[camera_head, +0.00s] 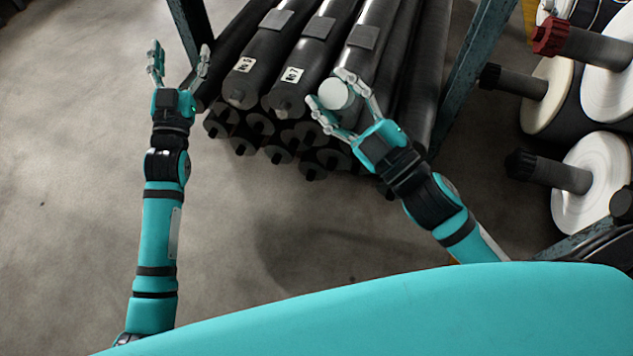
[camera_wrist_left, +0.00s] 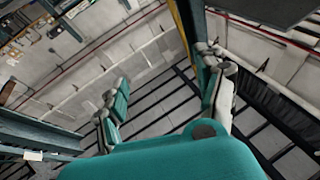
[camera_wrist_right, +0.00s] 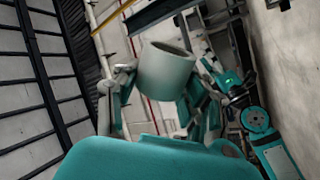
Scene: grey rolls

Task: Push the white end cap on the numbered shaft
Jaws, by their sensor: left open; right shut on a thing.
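The white end cap (camera_head: 335,94) is between the fingers of my right gripper (camera_head: 334,93), which is shut on it. In the head view it overlaps the near end of the rightmost roll of the top row; I cannot tell whether it touches that roll. In the right wrist view the cap (camera_wrist_right: 166,70) shows as a hollow white cylinder, its open rim up, between the fingers. Two top rolls carry number labels, No 5 (camera_head: 244,65) and No 7 (camera_head: 292,75). No number shows on the roll behind the cap. My left gripper (camera_head: 179,62) is open and empty, left of the stack.
Several dark rolls (camera_head: 261,124) are stacked below the top row, ends facing me. Teal rack posts (camera_head: 468,75) flank the stack. On the right, large white-faced rolls (camera_head: 597,180) with protruding dark and red (camera_head: 549,36) ends stand close. The floor at left is clear.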

